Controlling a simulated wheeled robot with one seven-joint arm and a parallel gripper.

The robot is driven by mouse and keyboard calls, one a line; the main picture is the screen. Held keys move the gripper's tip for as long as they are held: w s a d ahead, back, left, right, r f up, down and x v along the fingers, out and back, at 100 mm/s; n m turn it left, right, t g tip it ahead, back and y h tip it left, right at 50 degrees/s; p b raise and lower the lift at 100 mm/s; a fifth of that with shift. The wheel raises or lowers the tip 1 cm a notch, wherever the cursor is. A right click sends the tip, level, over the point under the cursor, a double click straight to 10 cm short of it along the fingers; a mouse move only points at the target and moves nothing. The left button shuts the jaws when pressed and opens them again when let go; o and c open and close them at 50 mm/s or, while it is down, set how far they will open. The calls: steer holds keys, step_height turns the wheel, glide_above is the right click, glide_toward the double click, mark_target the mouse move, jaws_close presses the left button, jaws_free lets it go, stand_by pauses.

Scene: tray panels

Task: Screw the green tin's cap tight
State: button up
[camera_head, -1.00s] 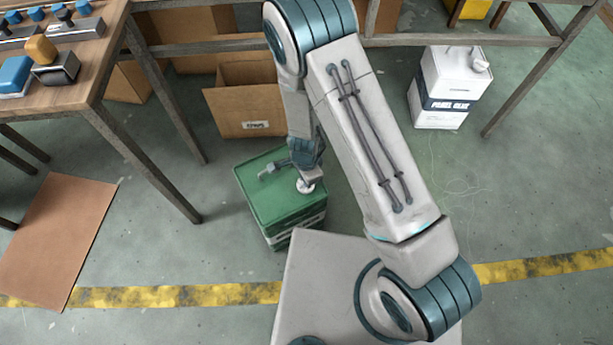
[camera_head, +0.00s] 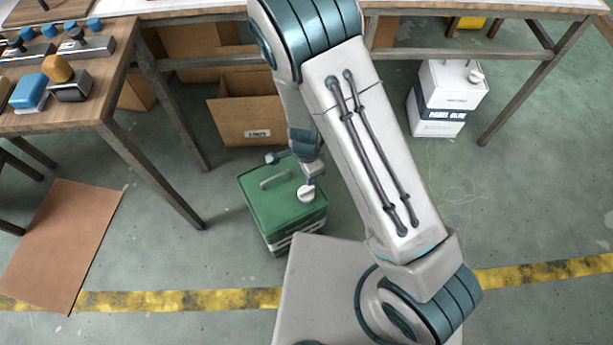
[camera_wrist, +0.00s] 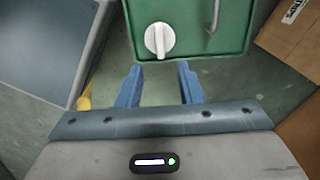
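The green tin (camera_head: 262,205) stands on the floor in front of my base, with a grey handle (camera_head: 277,180) on its lid. Its round white cap (camera_head: 306,194) is at the near right corner of the top. In the wrist view the cap (camera_wrist: 152,40) shows a raised grip bar, roughly in line with the fingers' length. My gripper (camera_wrist: 160,67) is open and empty, its two blue fingers apart. The cap lies beyond the fingertips, lined up with the gap and not between them. I cannot tell how tightly the cap sits.
A cardboard box (camera_head: 250,122) stands open behind the tin. A white panel glue can (camera_head: 447,98) stands at the back right. A brown sheet (camera_head: 58,240) lies on the floor. Floor right of the tin is clear.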

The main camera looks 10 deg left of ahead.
steer(key=shift+r+p, duration=0.5)
steer(key=shift+r, duration=1.5)
